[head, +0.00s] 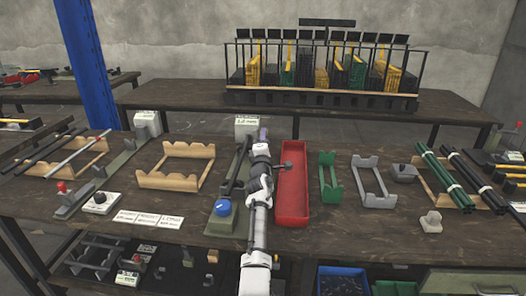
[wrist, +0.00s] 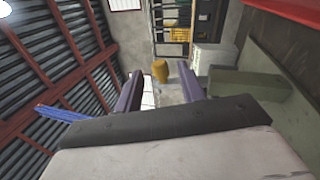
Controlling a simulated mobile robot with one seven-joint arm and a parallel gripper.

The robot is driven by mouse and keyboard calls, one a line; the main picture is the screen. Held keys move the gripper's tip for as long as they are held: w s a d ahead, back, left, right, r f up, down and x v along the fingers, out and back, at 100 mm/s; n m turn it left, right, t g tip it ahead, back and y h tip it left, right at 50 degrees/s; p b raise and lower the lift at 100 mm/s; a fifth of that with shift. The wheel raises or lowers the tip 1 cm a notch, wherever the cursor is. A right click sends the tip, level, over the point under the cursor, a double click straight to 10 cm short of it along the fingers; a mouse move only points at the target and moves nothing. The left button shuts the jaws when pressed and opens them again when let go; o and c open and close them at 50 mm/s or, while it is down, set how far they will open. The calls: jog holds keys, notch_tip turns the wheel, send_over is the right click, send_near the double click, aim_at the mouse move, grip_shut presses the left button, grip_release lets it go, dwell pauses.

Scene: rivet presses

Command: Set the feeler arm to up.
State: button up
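A green-grey press (head: 222,222) with a blue round knob (head: 223,208) stands on the bench, with a dark bar and green strip (head: 236,170) running back from it. My gripper (head: 262,136) is above the bench just right of this strip, partly covering it. In the wrist view my gripper (wrist: 165,92) has its two purple-grey fingers apart. A yellow rounded piece (wrist: 160,70) shows between them, farther off; I cannot tell its distance. A green-grey block (wrist: 250,85) is close at the right. I cannot make out the feeler arm or its position for sure.
A long red tray (head: 292,190) lies just right of my arm. A white labelled box (head: 247,126) stands behind the press. Wooden racks (head: 175,182), a green holder (head: 331,190) and a grey holder (head: 372,196) are on either side. A caged rack (head: 320,98) is on the rear bench.

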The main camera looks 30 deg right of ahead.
jog(key=p+v, duration=0.5)
jog(key=v, duration=0.5)
dwell(0.3)
